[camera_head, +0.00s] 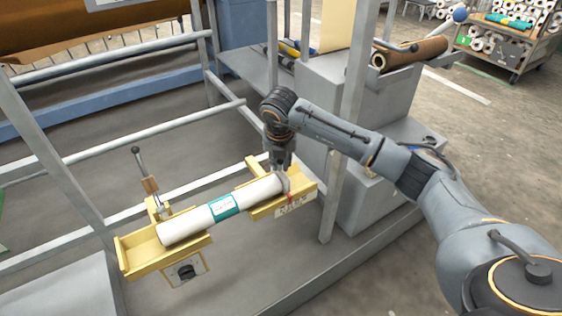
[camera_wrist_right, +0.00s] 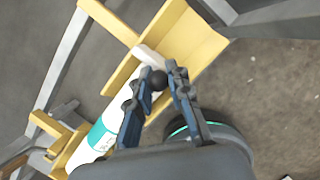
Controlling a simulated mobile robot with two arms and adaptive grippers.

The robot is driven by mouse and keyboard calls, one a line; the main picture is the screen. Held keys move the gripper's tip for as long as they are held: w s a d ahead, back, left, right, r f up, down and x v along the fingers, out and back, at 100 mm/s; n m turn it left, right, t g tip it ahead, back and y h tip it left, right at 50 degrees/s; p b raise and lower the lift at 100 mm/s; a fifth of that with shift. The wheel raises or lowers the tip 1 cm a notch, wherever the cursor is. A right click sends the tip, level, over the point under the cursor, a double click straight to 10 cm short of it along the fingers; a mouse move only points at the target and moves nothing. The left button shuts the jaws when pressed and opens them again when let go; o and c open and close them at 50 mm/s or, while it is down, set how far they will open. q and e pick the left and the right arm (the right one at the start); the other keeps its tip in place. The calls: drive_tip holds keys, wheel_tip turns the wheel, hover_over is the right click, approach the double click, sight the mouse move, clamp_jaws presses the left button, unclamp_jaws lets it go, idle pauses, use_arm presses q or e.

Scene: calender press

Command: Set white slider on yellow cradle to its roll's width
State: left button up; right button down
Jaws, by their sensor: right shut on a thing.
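The yellow cradle (camera_head: 303,186) has two end trays and also shows in the right wrist view (camera_wrist_right: 196,40). A white roll (camera_head: 187,224) with a green label (camera_head: 223,207) lies across both trays. It also shows in the right wrist view (camera_wrist_right: 92,157). The white slider (camera_wrist_right: 148,57) is by the roll's right end, with a dark round knob (camera_wrist_right: 158,80). My right gripper (camera_head: 281,175) points down at the right tray, shut on the slider's knob between its fingertips (camera_wrist_right: 160,78). A gap between slider and roll end cannot be made out. My left gripper is out of view.
A grey upright post (camera_head: 347,130) stands close right of the cradle. Grey rails (camera_head: 130,125) run behind it. Floor at the right is open.

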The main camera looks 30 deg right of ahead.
drive_tip(key=shift+r, duration=0.1)
drive_tip(key=c, duration=1.2)
unclamp_jaws()
drive_tip(key=shift+o, duration=0.2)
